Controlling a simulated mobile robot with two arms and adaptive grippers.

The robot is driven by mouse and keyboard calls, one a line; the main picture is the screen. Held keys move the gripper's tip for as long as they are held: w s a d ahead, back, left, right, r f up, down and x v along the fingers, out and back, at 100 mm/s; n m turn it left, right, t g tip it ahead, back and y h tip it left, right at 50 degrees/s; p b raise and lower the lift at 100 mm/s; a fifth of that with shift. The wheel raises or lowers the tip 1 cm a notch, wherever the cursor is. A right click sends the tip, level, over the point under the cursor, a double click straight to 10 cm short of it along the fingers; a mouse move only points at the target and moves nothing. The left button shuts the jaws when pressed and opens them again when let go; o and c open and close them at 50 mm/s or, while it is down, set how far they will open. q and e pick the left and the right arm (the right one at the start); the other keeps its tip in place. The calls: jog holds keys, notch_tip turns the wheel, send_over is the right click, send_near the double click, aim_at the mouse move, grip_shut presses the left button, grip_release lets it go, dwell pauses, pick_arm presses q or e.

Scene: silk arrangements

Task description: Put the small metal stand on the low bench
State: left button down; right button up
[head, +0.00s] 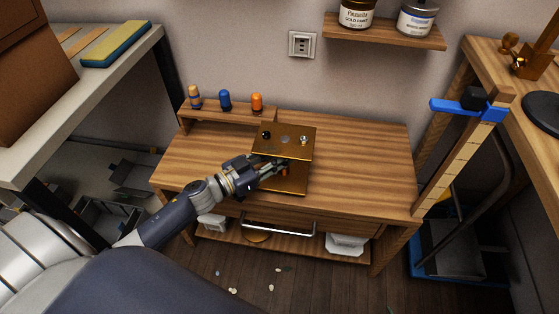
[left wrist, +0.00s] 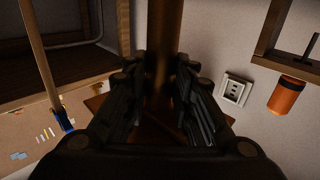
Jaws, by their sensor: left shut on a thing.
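The small metal stand (head: 287,145) is bronze-coloured, with a flat top plate and a lower plate. It is upright over the middle of the low bench (head: 360,165), a wooden bench with a drawer and a lower shelf. I cannot tell whether its lower plate touches the bench top. My left gripper (head: 276,168) reaches in from the left between the two plates and is shut on the stand. In the left wrist view the stand's brown post (left wrist: 165,65) is between my fingers (left wrist: 162,108). My right gripper is not in view.
A raised shelf at the bench's back left holds a striped bottle (head: 194,97), a blue one (head: 225,100) and an orange one (head: 257,103). A wall shelf (head: 385,33) with jars hangs above. A wooden post with a blue clamp (head: 468,108) stands right. The bench's right part is clear.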

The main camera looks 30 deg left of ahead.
pick_arm(q)
jog(key=shift+f, duration=0.65)
jog(key=shift+f, duration=0.1)
jog(key=c, duration=1.3)
grip_release()
jog(key=shift+f, duration=0.1)
jog(key=shift+c, duration=0.2)
